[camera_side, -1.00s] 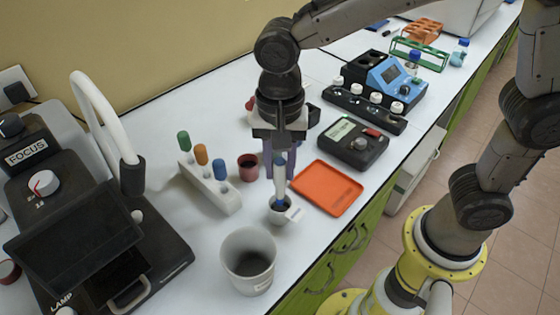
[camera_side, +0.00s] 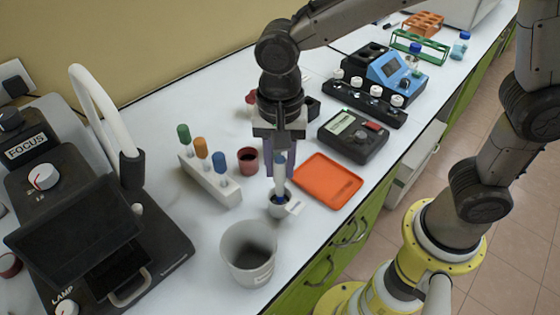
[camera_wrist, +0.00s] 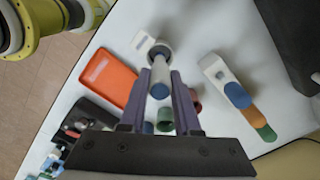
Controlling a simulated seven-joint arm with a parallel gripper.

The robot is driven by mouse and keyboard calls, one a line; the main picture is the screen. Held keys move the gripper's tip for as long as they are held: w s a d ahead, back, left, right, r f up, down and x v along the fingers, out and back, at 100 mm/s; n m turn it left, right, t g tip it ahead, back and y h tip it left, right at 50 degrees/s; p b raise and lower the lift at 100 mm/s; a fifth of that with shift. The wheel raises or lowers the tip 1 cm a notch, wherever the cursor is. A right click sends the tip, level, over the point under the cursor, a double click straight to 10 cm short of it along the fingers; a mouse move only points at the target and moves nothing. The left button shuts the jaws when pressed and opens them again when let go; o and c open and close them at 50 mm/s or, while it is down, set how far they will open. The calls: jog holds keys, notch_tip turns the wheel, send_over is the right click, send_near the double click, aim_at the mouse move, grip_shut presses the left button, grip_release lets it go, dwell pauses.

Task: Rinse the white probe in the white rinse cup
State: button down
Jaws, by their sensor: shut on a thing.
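The white probe (camera_side: 280,168) has blue parts and stands upright, its lower end inside the mouth of a small white cup (camera_side: 277,211) with a white tag. The depth of the tip is hidden by the cup wall. In the wrist view the probe (camera_wrist: 159,75) is seen from above, in line with the cup (camera_wrist: 151,44). My gripper (camera_side: 280,168) points down and is shut on the upper part of the probe. Its two fingers (camera_wrist: 160,78) lie on either side of it in the wrist view. The tag's writing is too small to read.
A larger whitish beaker (camera_side: 247,261) stands in front. An orange tray (camera_side: 328,180) lies close on the right. A dark red cup (camera_side: 248,161) and a white rack (camera_side: 215,185) with green, orange and blue capped items stand left. A dark meter (camera_side: 352,137) sits behind the tray.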

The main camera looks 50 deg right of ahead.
jog(key=shift+f, duration=0.6)
jog(key=shift+f, duration=0.35)
jog(key=shift+f, duration=0.25)
jog(key=shift+r, duration=0.1)
dwell(1.4)
jog(key=shift+r, duration=3.8)
